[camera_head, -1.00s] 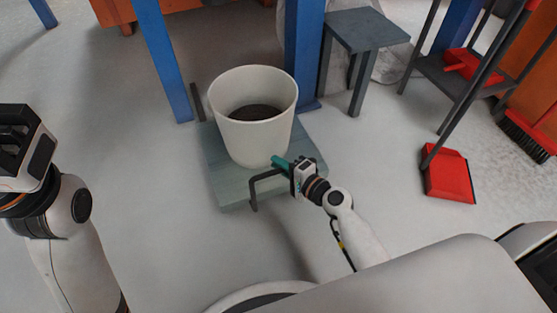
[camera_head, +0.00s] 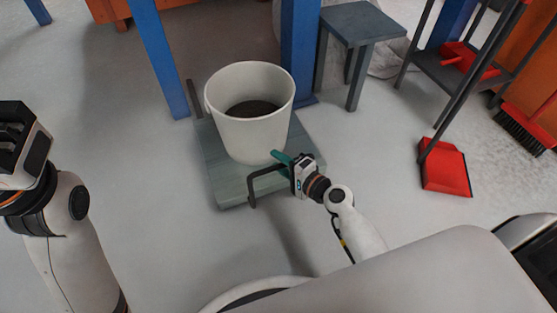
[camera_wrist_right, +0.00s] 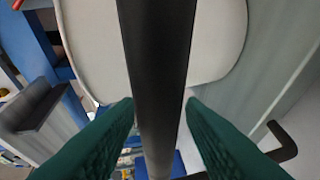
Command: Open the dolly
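The dolly (camera_head: 232,190) is a low grey-green platform on the floor with a black bent handle (camera_head: 251,188) at its near edge. A white bucket (camera_head: 249,136) with dark contents stands upright on it. My right gripper (camera_head: 281,157) is at the right part of this handle. In the right wrist view, the black handle bar (camera_wrist_right: 158,60) runs between its two green fingers (camera_wrist_right: 160,108), which sit close against both sides, so it looks shut on the bar. My left gripper (camera_head: 18,140) hangs at the left edge, away from the dolly; its fingers cannot be made out.
Blue posts (camera_head: 163,60) (camera_head: 299,50) stand just behind the dolly on both sides. A grey stool (camera_head: 362,25) stands behind right. A red dustpan (camera_head: 446,172) and a rack (camera_head: 455,70) are at the right. The floor left of the dolly is clear.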

